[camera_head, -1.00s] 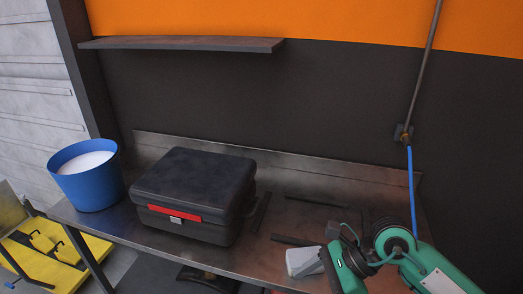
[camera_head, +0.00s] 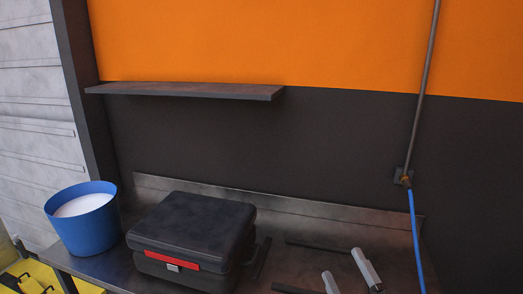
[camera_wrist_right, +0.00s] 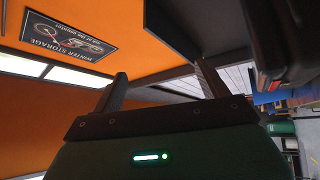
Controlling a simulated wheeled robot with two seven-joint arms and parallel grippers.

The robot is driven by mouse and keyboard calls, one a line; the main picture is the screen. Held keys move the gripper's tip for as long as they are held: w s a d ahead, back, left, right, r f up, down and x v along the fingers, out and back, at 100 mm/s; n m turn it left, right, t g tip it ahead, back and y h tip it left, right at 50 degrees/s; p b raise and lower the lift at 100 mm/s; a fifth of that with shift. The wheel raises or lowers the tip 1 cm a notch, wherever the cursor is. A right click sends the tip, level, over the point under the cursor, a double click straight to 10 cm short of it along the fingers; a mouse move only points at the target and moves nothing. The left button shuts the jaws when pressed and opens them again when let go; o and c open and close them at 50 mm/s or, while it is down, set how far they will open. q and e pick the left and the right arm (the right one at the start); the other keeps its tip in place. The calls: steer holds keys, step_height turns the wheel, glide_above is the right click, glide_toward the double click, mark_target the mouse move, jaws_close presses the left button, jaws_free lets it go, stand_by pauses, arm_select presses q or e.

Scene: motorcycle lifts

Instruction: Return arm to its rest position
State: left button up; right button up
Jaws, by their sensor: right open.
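My right gripper (camera_head: 348,276) shows at the bottom edge of the head view, right of the black case. Only its two pale fingers are in view there, pointing up, apart and with nothing between them. In the right wrist view, the dark fingers of the right gripper (camera_wrist_right: 162,84) stand open and empty above its green body. The rest of the right arm is out of the head view. My left gripper is not in view.
A black case (camera_head: 195,225) with a red strip and a blue bucket (camera_head: 82,226) stand on the metal bench (camera_head: 104,268). A shelf (camera_head: 185,91) and a blue hose (camera_head: 416,240) are on the wall. A poster (camera_wrist_right: 68,38) shows in the wrist view.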

steer(key=s+d+f+m+g+h, duration=0.2)
steer(key=d+f+m+g+h, duration=0.2)
steer(key=f+m, duration=0.3)
steer(key=s+d+f+m+g+h, duration=0.3)
steer(key=f+m+g, duration=0.1)
steer(key=f, duration=0.6)
steer(key=s+f+m+g, duration=0.4)
steer(key=s+f+g, duration=0.75)
steer(key=s, duration=0.55)
step_height(320, 180, down, 30)
steer(key=s+d+f, duration=0.3)
steer(key=s+f, duration=1.6)
steer(key=f, duration=0.2)
steer(key=shift+g+y, duration=0.3)
steer(key=shift+g, duration=0.05)
steer(key=shift+s+f, duration=0.1)
